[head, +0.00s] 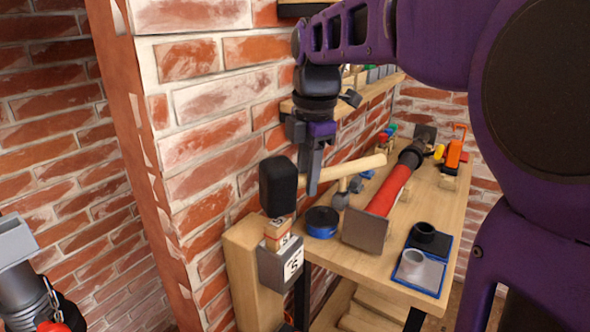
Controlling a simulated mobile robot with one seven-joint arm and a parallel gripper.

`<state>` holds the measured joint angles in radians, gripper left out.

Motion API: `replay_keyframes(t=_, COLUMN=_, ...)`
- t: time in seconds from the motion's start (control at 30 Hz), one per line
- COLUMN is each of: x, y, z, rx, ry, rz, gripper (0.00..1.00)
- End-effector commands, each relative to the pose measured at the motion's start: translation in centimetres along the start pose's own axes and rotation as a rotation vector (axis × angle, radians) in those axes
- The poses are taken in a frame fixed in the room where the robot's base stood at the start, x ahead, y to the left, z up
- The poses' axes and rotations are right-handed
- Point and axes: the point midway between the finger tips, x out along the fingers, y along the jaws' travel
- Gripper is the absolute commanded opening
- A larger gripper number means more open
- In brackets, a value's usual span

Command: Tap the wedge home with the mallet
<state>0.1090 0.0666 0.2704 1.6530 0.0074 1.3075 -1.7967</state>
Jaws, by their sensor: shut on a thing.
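My gripper (310,178) points down and is shut on the wooden handle of the mallet (278,186), just behind its head. The mallet lies roughly level, its black block head to the left and the handle running right over the bench. A small wooden wedge (277,235) with pale labels stands upright in a grey metal holder (281,264) marked with a number. The mallet head is directly above the wedge and hides its top. I cannot tell whether head and wedge touch.
The wooden bench (448,212) carries a red cylindrical tool (388,192), a blue round tin (321,222), a hammer (342,194) and a blue tray (424,284) with grey and black fittings. A brick wall (205,110) stands close beside my gripper. A shelf (350,104) runs behind it.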

Motion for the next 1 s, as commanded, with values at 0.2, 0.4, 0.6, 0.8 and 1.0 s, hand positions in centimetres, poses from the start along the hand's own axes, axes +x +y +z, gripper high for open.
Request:
replay_keyframes(t=0.2, x=0.1, y=0.0, z=0.0, rx=0.000, ry=0.000, rz=0.002, gripper=0.00)
replay_keyframes(t=0.4, x=1.6, y=-0.2, z=0.0, rx=0.000, ry=0.000, rz=0.001, gripper=0.00)
replay_keyframes(t=0.6, x=3.3, y=-0.4, z=0.0, rx=0.000, ry=0.000, rz=0.001, gripper=0.00)
replay_keyframes(t=0.8, x=3.4, y=-0.4, z=0.0, rx=0.000, ry=-0.001, rz=0.002, gripper=0.00)
replay_keyframes(t=1.0, x=2.7, y=-0.3, z=0.0, rx=0.000, ry=-0.001, rz=0.002, gripper=0.00)
